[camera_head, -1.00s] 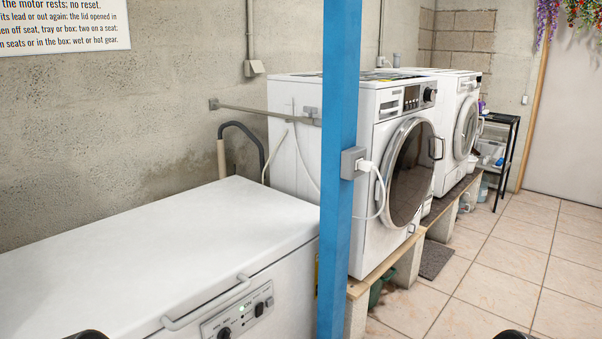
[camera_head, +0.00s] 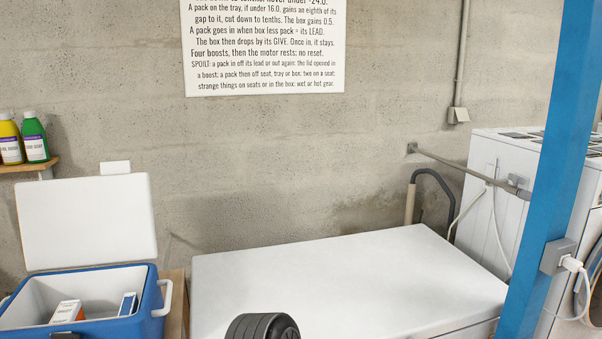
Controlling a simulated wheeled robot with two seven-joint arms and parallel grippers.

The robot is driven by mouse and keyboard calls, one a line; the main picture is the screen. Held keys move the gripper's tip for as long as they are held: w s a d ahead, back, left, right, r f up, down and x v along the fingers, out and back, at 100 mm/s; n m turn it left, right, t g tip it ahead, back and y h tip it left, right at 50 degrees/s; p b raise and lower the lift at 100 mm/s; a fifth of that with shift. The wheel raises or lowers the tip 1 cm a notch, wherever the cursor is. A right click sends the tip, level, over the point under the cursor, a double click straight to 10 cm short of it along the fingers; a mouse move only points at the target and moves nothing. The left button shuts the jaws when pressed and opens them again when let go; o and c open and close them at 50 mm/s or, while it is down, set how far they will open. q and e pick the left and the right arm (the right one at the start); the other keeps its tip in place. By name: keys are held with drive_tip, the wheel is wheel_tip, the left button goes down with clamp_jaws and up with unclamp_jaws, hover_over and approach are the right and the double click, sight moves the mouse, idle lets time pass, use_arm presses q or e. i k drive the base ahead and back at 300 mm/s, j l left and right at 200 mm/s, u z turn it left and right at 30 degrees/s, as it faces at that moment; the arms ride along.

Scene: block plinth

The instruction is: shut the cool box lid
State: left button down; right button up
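The cool box (camera_head: 157,300) stands at the lower left, a blue tub with a white inside and a white side handle. Its white lid (camera_head: 86,222) is open, standing up and leaning slightly back along the far edge. Inside lie a white and orange pack (camera_head: 68,311) and a blue and white pack (camera_head: 128,304). The near side of the box is cut off by the picture's bottom edge. Neither of my grippers shows; only a dark ribbed part of my own arm is at the bottom centre.
A white chest freezer (camera_head: 350,275) with a shut lid stands right of the box. A blue post (camera_head: 552,170) and a washing machine (camera_head: 495,190) are at the right. Bottles (camera_head: 34,138) stand on a wall shelf (camera_head: 30,167). A printed sign (camera_head: 264,45) hangs above.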

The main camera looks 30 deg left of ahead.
sight(107, 218)
drive_tip(key=u, duration=0.4)
drive_tip(key=j+u, duration=0.1)
drive_tip(key=u, duration=0.35)
drive_tip(key=j+u, duration=0.1)
drive_tip(key=u, duration=0.3)
drive_tip(key=j+u, duration=0.1)
drive_tip(key=u, duration=0.75)
drive_tip(key=j, duration=0.05)
